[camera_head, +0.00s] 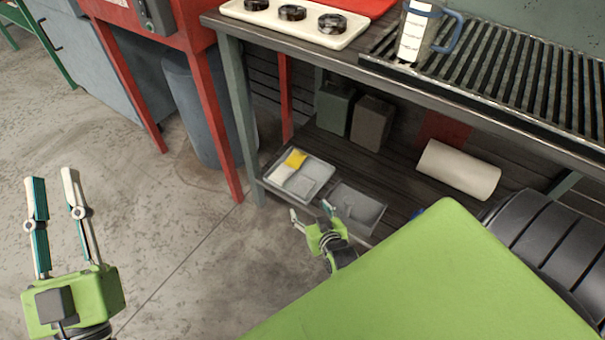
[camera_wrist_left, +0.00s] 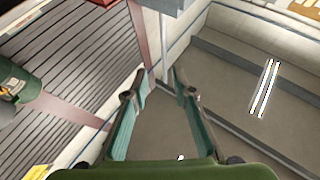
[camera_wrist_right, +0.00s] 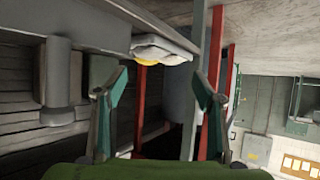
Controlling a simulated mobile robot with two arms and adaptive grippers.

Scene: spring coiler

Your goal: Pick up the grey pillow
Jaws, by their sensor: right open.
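A light tray (camera_head: 327,186) on the lower shelf holds small pillows. A yellow pillow (camera_head: 295,158) lies at its back, a white one (camera_head: 283,172) at its left, and a light grey pillow (camera_head: 299,185) towards its front. My right gripper (camera_head: 309,210) is open and empty, just in front of the trays, apart from the grey pillow. My left gripper (camera_head: 52,176) is open and empty over the floor at far left.
A darker grey bin (camera_head: 357,207) stands right of the tray. A white roll (camera_head: 458,170) and two dark containers (camera_head: 335,108) (camera_head: 371,122) are further back on the shelf. The table top (camera_head: 370,75) overhangs the shelf. A table leg (camera_head: 238,105) stands by the tray.

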